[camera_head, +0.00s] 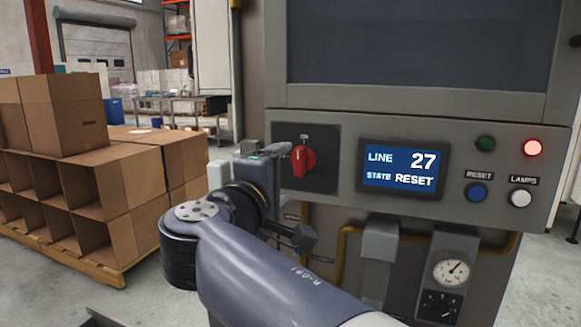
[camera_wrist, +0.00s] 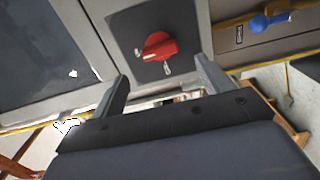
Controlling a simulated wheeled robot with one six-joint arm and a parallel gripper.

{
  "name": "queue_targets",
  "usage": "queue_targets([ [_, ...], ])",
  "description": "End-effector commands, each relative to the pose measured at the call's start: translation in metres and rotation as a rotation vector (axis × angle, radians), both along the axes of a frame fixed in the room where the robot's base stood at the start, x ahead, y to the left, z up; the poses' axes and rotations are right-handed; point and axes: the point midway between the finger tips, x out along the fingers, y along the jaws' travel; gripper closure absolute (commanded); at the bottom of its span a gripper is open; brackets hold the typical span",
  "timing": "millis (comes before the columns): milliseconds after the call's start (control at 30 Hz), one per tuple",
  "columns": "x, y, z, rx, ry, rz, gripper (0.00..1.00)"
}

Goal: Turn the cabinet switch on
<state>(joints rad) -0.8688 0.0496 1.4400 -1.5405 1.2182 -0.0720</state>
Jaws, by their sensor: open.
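The cabinet switch (camera_head: 304,160) is a red rotary knob on a dark square plate, with an "ON" label above it. In the head view the knob stands close to upright, slightly tilted. In the wrist view the red knob (camera_wrist: 158,46) lies beyond the fingertips, roughly between them. My gripper (camera_wrist: 160,82) is open and empty, its two fingers spread wide. In the head view my gripper (camera_head: 292,150) is just left of the knob, and its fingers are partly hidden by the wrist. I cannot tell whether a fingertip touches the knob.
Right of the switch, a display (camera_head: 402,168) reads LINE 27, STATE RESET. A red lamp (camera_head: 532,147) is lit; a green one (camera_head: 485,143) looks dark. Below are a blue button (camera_head: 476,192) and a white button (camera_head: 521,197). Cardboard boxes (camera_head: 110,185) stand on a pallet at left.

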Motion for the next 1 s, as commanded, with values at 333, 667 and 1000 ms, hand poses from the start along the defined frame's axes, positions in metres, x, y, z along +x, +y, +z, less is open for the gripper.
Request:
queue_targets([
  [333, -0.036, 0.013, 0.000, 0.002, 0.000, 0.001, 0.25],
  [667, -0.038, 0.013, 0.000, 0.001, 0.000, -0.001, 0.25],
  [1000, -0.019, 0.006, -0.002, -0.001, 0.001, -0.005, 0.25],
])
